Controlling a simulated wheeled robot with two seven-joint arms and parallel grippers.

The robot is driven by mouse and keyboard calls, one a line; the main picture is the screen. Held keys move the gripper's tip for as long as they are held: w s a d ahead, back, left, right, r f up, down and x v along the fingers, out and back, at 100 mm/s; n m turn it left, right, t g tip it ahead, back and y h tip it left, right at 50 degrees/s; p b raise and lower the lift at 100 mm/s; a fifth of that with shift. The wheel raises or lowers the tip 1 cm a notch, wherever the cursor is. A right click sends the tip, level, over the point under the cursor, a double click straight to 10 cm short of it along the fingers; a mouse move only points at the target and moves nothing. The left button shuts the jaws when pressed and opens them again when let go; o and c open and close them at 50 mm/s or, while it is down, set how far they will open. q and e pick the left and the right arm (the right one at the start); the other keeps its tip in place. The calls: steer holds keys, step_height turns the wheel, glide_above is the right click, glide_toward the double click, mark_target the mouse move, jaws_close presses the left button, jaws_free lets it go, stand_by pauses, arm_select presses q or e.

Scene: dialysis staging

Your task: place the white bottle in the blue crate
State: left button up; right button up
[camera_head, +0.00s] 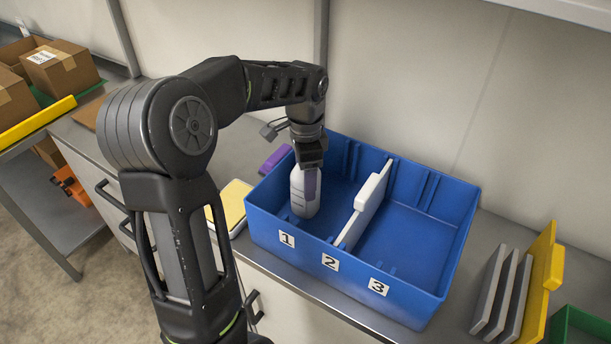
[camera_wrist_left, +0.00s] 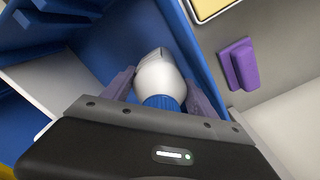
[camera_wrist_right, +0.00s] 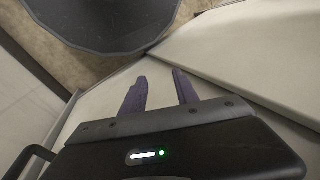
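The white bottle (camera_head: 300,196) is inside the blue crate (camera_head: 400,300), in the left part behind label 1 and left of the white divider (camera_head: 362,208). It stands nearly upright; I cannot tell whether its base touches the crate floor. My right gripper (camera_wrist_right: 160,82) is open and empty, seen only in the right wrist view.
A yellow-topped box (camera_head: 232,203) and a purple item (camera_head: 274,158) lie left of the crate. Grey panels (camera_head: 503,290) and a yellow panel (camera_head: 538,285) stand to its right, near a green bin (camera_head: 580,325). The crate's right part looks empty. Cardboard boxes (camera_head: 60,72) are far left.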

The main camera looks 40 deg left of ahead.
arm_select(q)
steer(key=shift+o, duration=0.3)
steer(key=shift+r, duration=0.1)
step_height(320, 180, up, 9)
steer(key=shift+r, duration=0.1)
step_height(320, 180, up, 2)
steer(key=shift+r+p, duration=0.1)
steer(key=shift+p, duration=0.75)
steer(key=shift+r+p, duration=0.4)
steer(key=shift+r, duration=0.05)
steer(key=shift+f, duration=0.1)
